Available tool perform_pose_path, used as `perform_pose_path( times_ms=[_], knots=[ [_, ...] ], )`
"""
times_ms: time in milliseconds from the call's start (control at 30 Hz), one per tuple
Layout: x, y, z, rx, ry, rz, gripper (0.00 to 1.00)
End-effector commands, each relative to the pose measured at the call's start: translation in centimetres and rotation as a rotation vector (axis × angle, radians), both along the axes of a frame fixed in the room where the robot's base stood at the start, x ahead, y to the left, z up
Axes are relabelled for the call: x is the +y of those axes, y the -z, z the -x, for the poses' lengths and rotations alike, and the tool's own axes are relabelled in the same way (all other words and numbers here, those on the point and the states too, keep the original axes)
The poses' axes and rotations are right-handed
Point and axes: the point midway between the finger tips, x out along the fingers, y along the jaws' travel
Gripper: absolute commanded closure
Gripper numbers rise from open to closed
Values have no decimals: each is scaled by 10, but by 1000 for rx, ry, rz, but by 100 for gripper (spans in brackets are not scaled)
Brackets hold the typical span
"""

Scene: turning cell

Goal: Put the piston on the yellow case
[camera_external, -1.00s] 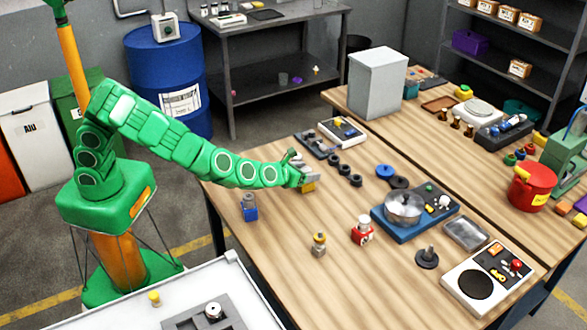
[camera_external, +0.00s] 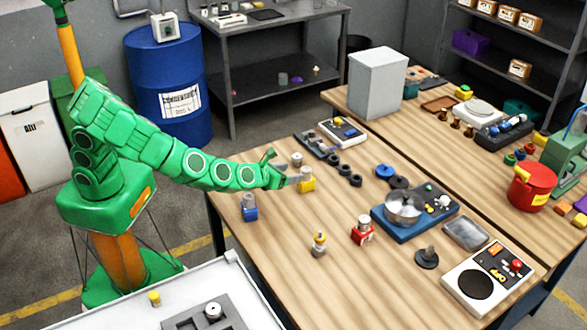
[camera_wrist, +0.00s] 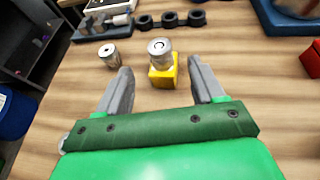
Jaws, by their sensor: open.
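The yellow case (camera_external: 307,186) stands on the wooden table, with a silver cylindrical piston (camera_external: 306,173) upright on top of it. In the wrist view the piston (camera_wrist: 161,52) rests on the yellow case (camera_wrist: 163,77), apart from both fingers. My gripper (camera_external: 292,180) is open and empty, just left of the case. In the wrist view its fingertips (camera_wrist: 161,68) are spread wide, with the case ahead between them. A second silver cylinder (camera_external: 296,159) stands alone on the table behind the case; it also shows in the wrist view (camera_wrist: 109,55).
A blue case (camera_external: 250,213) and a red case (camera_external: 362,233) stand nearer the front, each with a metal part on top. A blue tray with a metal bowl (camera_external: 403,208) is to the right.

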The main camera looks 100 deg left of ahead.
Motion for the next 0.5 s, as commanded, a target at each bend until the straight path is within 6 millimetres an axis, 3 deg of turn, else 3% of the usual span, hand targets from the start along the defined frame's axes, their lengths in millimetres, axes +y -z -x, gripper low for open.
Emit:
perform_pose_path(
  times_ms=[200,500],
  knots=[
    [-17,-9,13,-1,1,-2,32],
    [-28,-15,20,-1,0,-2,32]
  ],
)
